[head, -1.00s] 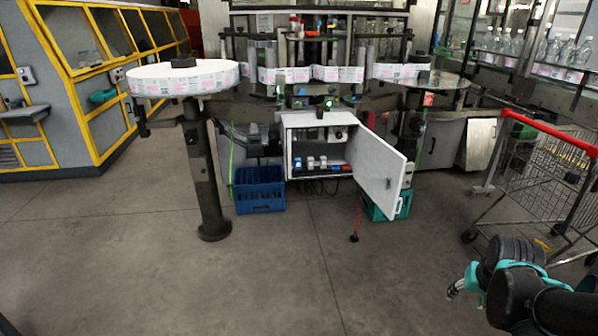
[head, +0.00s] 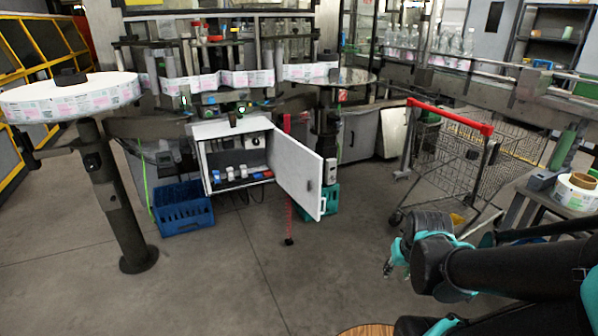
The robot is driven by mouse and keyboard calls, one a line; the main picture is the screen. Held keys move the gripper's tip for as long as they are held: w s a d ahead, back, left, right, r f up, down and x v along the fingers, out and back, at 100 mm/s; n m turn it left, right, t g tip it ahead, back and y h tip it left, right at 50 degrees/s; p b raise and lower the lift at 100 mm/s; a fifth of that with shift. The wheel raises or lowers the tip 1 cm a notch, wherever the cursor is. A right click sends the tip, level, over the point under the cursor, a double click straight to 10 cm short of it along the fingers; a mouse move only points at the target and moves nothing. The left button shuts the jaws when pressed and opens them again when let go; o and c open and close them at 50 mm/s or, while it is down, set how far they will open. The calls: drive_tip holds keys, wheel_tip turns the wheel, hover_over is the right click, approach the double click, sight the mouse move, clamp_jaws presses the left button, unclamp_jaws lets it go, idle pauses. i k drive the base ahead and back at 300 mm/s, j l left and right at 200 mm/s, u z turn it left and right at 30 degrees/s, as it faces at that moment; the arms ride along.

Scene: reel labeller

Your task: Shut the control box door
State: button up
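The control box (head: 203,165) is a white box under the labelling machine, left of the picture's middle. Its white door (head: 297,173) stands wide open, swung out from the right side toward me. Switches and blue, white and red parts show inside the box. My gripper (head: 387,268) is at the lower right, to the right of the door and nearer to me, well apart from it. Its fingers are small and dark in the picture, and I cannot tell whether they are open or shut.
A shopping cart (head: 455,160) with a red handle stands at right. A post (head: 121,205) carries the label reel (head: 68,97) at left. The floor before the door is clear.

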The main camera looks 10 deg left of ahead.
sight(297, 164)
drive_tip(key=i+l, duration=0.25)
drive_tip(key=i, duration=0.25)
drive_tip(key=i+l, duration=0.25)
drive_tip(key=i, duration=0.3)
drive_tip(key=i+l, duration=0.25)
drive_tip(key=i, duration=0.25)
drive_tip(key=i+l, duration=0.25)
drive_tip(key=i, duration=0.25)
drive_tip(key=i+u, duration=0.1)
drive_tip(key=u, duration=0.3)
drive_tip(key=i+l+u, duration=0.1)
drive_tip(key=u, duration=0.3)
drive_tip(key=i+l+u, duration=0.1)
drive_tip(key=u, duration=0.35)
drive_tip(key=l+u, duration=0.25)
drive_tip(key=u, duration=0.55)
drive_tip(key=k+j+z, duration=0.4)
drive_tip(key=k+j, duration=0.3)
drive_tip(key=k, duration=0.15)
